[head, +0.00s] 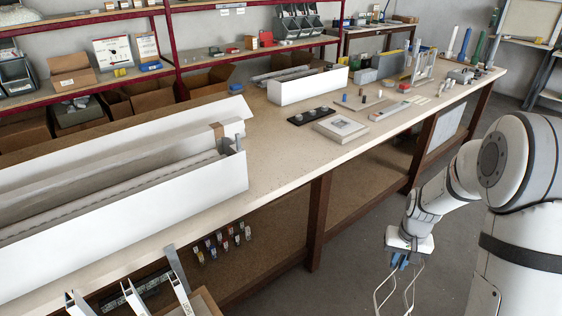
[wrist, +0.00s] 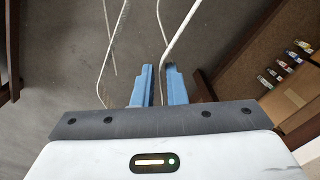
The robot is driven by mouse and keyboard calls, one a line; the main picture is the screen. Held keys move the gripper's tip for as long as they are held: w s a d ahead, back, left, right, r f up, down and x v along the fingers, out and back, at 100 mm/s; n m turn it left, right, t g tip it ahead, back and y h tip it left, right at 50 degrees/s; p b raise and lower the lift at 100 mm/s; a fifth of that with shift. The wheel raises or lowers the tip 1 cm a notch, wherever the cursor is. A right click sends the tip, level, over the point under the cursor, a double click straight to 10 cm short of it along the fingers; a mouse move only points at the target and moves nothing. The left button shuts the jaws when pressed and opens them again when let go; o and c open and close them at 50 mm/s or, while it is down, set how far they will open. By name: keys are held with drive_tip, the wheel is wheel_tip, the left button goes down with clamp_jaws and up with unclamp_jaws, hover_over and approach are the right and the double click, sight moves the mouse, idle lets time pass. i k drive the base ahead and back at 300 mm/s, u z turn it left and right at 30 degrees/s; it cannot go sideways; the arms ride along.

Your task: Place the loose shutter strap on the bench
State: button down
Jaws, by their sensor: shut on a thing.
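My gripper (head: 400,263), with blue fingers, hangs in front of the bench at the lower right in the head view, below bench-top height over the floor. In the wrist view its fingers (wrist: 158,85) are nearly together, with a thin white strap (wrist: 176,38) running between them. More white lengths show to the left in the wrist view; I cannot tell whether they are the same strap. In the head view white strap lengths (head: 385,284) dangle below my gripper. The bench (head: 262,150) has a pale top with dark wooden legs, left of my gripper.
A long white box (head: 150,205) with profiles fills the bench's left end. A smaller white box (head: 308,86) stands at the back. A black tray, a grey square piece and several small parts lie mid-bench. The top between the long box and these parts is clear.

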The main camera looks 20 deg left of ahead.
sight(276, 157)
drive_tip(key=z, duration=1.2)
drive_tip(key=i, duration=0.1)
drive_tip(key=u, duration=2.45)
